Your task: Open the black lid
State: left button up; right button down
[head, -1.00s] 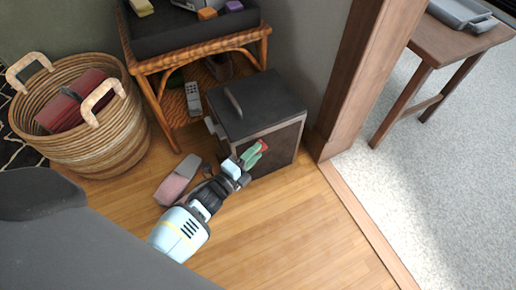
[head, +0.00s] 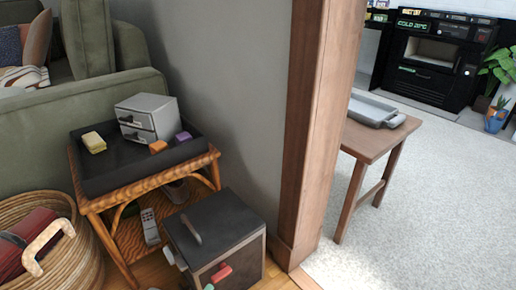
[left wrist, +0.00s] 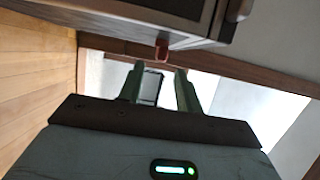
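The box with the black lid (head: 228,218) stands on the floor by the wall in the head view. The lid lies flat and closed, with a grey bar handle (head: 191,229) on top. A red handle (head: 221,272) sticks out from the front of the box. My left gripper shows only as a green fingertip (head: 208,287) at the bottom edge, close to the red handle. In the left wrist view my left gripper (left wrist: 160,75) is open and empty. The box (left wrist: 130,20) fills the top there, with the red handle (left wrist: 162,49) ahead of the fingers. My right gripper is not in view.
A wicker side table (head: 150,177) with a black tray stands behind the box. A woven basket (head: 75,265) is at left. A wooden post (head: 300,130) rises right of the box. A wooden table (head: 372,138) with a grey tray (head: 372,110) stands farther right on carpet.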

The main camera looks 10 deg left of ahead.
aim_at(202, 233)
jog(key=k+j, duration=0.2)
jog(key=k, duration=0.3)
jog(key=k+j, duration=0.2)
jog(key=k, duration=0.25)
